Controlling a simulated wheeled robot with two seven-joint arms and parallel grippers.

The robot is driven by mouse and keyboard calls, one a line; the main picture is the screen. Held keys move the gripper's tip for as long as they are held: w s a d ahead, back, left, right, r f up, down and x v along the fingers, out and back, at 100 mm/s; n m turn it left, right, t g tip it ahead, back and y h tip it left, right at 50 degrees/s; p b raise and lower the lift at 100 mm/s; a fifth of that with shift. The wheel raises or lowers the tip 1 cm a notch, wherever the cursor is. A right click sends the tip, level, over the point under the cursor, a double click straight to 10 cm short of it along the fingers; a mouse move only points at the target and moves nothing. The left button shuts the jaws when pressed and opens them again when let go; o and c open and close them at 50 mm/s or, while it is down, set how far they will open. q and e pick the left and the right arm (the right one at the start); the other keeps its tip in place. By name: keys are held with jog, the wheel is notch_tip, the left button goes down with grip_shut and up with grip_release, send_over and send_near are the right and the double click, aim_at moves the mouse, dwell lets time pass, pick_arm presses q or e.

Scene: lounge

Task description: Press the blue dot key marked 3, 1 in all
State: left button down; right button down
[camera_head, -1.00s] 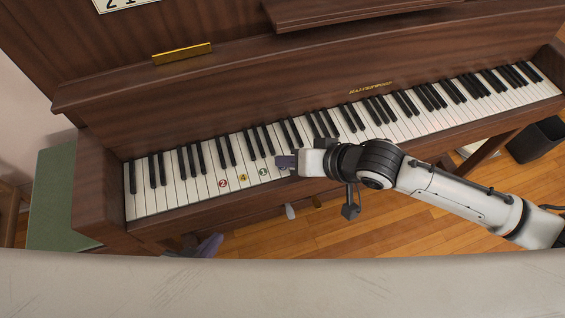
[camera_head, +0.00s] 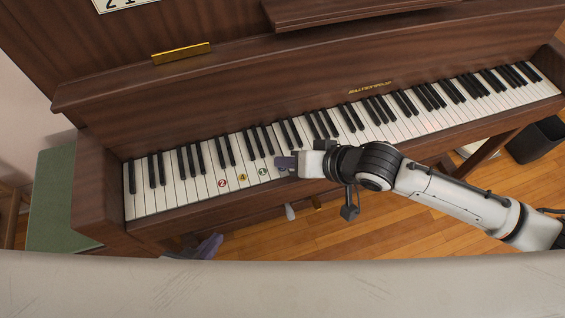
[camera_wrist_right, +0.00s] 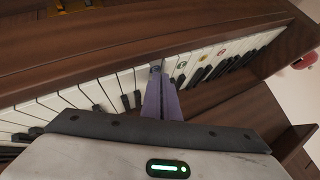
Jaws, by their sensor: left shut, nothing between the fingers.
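The key with the blue dot (camera_head: 281,169) is mostly covered by my right gripper in the head view, and its mark cannot be read. In the right wrist view the blue dot (camera_wrist_right: 155,69) shows just beyond the fingertips. My right gripper (camera_head: 281,162) has its purple fingers together over that key; they also look shut in the right wrist view (camera_wrist_right: 158,78). Whether they touch the key I cannot tell. To the left lie keys with a green dot (camera_head: 262,171), a yellow dot (camera_head: 242,177) and a red dot (camera_head: 222,183). My left gripper (camera_head: 208,246) is low, below the keyboard, shut and partly hidden.
The brown piano (camera_head: 230,100) fills the view, with black keys rising behind the white key fronts. A green bench (camera_head: 55,200) stands at the left and a dark bin (camera_head: 538,140) at the right. Open wooden floor lies below the keyboard.

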aim_at(286, 170)
jog(key=shift+s+f, duration=0.35)
jog(key=shift+f, duration=0.3)
jog(key=shift+w+a+r+p, duration=0.1)
jog(key=shift+a+r+p, duration=0.1)
jog(key=shift+r+p, duration=0.9)
jog(key=shift+w+d, duration=0.1)
jog(key=shift+r, duration=0.15)
notch_tip(286, 170, up, 3)
jog(key=p, duration=0.4)
jog(key=shift+w+r, duration=0.1)
jog(key=shift+r, duration=0.05)
jog(key=shift+r+p, duration=0.5)
jog(key=shift+r, duration=0.45)
jog(key=shift+f, duration=0.1)
